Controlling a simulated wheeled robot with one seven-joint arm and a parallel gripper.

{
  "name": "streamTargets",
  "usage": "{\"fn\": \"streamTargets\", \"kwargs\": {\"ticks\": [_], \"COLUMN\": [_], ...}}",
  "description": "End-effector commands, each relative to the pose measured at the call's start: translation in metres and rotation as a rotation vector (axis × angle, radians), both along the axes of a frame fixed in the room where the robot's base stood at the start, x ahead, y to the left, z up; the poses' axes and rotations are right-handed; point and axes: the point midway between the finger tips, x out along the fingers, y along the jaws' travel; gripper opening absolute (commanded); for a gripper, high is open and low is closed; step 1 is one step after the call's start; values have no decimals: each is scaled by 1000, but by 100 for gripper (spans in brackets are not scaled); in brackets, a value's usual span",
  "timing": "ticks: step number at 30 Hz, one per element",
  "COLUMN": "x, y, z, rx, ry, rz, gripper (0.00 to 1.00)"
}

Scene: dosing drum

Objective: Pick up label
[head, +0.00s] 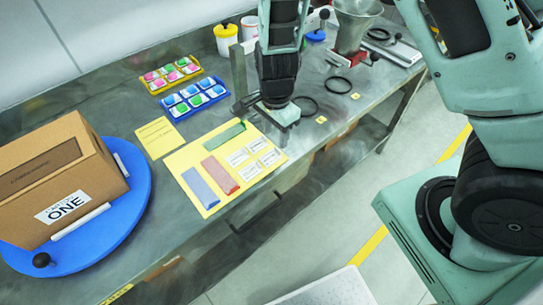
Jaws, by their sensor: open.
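Several small white labels (257,145) with dark print lie flat in a block on the right part of a yellow sheet (212,142) on the metal bench. One more of these labels (237,158) lies at the block's left side. My gripper (268,114) is open above the bench, just beyond the sheet's far right corner and up and to the right of the labels. It appears apart from the labels. The space between its fingers is partly hidden by the wrist, and I see no label there.
Green, red and blue strips (220,175) share the sheet. A yellow card (157,137) lies left of it. Yellow and blue trays (195,98) stand behind. A cardboard box (60,175) sits on a blue turntable (135,195). Black rings (338,86) and a metal funnel (354,25) are right.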

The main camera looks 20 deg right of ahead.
Motion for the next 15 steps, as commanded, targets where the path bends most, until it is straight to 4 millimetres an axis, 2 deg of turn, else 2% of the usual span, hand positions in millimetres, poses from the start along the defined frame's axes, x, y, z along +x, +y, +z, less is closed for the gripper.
{"fn": "streamTargets", "kwargs": {"ticks": [5, 12, 15], "x": [-2, -4, -3], "y": [-3, -7, -6], "z": [-14, -48, -53], "rx": [-1, -1, 1], "ry": [3, 3, 1], "rz": [-1, -1, 0], "gripper": [47, 47, 47]}}
